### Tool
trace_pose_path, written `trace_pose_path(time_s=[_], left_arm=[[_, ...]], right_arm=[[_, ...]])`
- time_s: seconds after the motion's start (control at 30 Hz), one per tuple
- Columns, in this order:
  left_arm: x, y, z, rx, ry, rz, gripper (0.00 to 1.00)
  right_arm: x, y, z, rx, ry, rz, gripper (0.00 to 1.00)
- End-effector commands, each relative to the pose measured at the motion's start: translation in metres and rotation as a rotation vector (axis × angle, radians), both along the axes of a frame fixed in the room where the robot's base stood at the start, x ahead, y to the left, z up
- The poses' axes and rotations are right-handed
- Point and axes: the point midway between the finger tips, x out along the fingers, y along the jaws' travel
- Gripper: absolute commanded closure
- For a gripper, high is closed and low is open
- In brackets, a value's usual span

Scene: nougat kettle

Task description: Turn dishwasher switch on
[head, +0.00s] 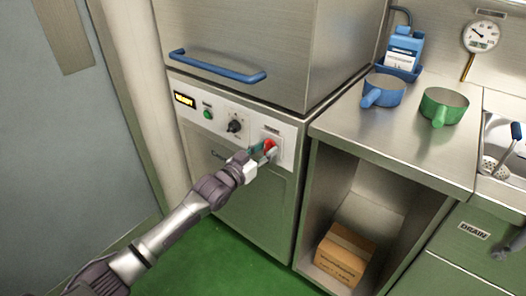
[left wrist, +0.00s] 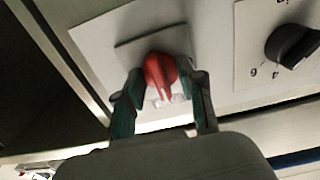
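The dishwasher's switch is a red rotary knob (head: 269,145) on a plate at the right end of the control panel (head: 288,134). In the left wrist view the red knob (left wrist: 160,70) shows a white mark on its lower end. My left gripper (head: 264,151) is at the switch, with its fingertips (left wrist: 166,78) apart on either side of the knob. The fingers look open; whether they touch the knob is unclear. Part of the switch plate is hidden by the gripper. My right gripper is not recognisable in either view.
A black dial (head: 235,126), green button (head: 208,114) and lit display (head: 184,99) sit left of the switch. A blue handle (head: 218,68) juts out above. The counter (head: 409,137) holds a blue pot (head: 385,88) and green pot (head: 444,105); a box (head: 343,255) stands below.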

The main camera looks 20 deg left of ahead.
Motion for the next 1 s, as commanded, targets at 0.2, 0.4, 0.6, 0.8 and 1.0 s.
trace_pose_path(time_s=[0.2, 0.4, 0.6, 0.8, 1.0], left_arm=[[-0.016, 0.006, -0.001, -0.001, 0.001, 0.0, 0.61], [-0.055, 0.02, -0.002, 0.0, 0.003, 0.0, 0.61], [-0.091, 0.033, -0.001, 0.001, 0.003, 0.0, 0.61], [-0.11, 0.04, -0.001, 0.002, 0.002, 0.001, 0.61], [-0.113, 0.041, 0.0, 0.001, 0.0, 0.0, 0.61]], right_arm=[[0.0, 0.001, 0.0, 0.002, -0.001, 0.0, 1.0], [0.0, 0.001, 0.0, 0.001, 0.0, 0.0, 1.0], [0.0, 0.0, 0.0, 0.001, 0.0, 0.0, 1.0], [0.0, 0.0, 0.0, 0.0, 0.0, 0.0, 1.0], [0.0, 0.0, 0.0, 0.0, 0.0, 0.0, 1.0]])
